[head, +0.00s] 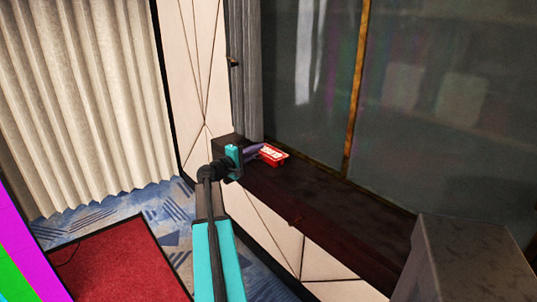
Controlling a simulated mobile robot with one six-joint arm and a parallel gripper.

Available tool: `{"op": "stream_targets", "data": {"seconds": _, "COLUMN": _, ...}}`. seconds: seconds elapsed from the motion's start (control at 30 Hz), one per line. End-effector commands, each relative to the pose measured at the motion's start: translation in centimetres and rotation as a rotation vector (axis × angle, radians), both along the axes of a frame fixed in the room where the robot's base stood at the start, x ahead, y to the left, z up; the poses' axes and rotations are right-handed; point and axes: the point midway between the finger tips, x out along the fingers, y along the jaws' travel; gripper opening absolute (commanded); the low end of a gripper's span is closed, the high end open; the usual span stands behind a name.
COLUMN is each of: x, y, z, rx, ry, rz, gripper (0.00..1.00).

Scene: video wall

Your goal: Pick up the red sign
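The red sign (273,156) is a small red piece with white lettering. It is on the dark ledge by the window, near the ledge's far left end. My arm reaches up from the bottom of the head view, and my gripper (256,152) is just left of the sign. The purple-grey fingers point toward the sign and overlap or nearly touch its left edge. The gripper is small here, so whether its fingers are apart or closed on the sign cannot be told.
The dark ledge (325,205) runs along the glass (420,110) and is clear to the right of the sign. A grey block-like object (465,260) stands at lower right. Left are a beige curtain (80,100), a red mat (120,262) and a colourful panel (22,250).

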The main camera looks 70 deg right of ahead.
Motion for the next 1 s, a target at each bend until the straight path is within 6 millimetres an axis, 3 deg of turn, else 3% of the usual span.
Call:
{"op": "stream_targets", "data": {"seconds": 0.03, "x": 0.0, "y": 0.0, "z": 0.0, "rx": 0.000, "ry": 0.000, "rz": 0.000, "gripper": 0.09}}
{"op": "stream_targets", "data": {"seconds": 0.1, "x": 0.0, "y": 0.0, "z": 0.0, "rx": 0.000, "ry": 0.000, "rz": 0.000, "gripper": 0.00}}
{"op": "stream_targets", "data": {"seconds": 0.57, "x": 0.0, "y": 0.0, "z": 0.3, "rx": -0.001, "ry": -0.001, "rz": 0.000, "gripper": 0.00}}
{"op": "stream_targets", "data": {"seconds": 0.77, "x": 0.0, "y": 0.0, "z": 1.5, "rx": -0.001, "ry": -0.001, "rz": -0.001, "gripper": 0.00}}
{"op": "stream_targets", "data": {"seconds": 1.0, "x": 0.0, "y": 0.0, "z": 4.4, "rx": -0.003, "ry": -0.001, "rz": -0.001, "gripper": 0.00}}
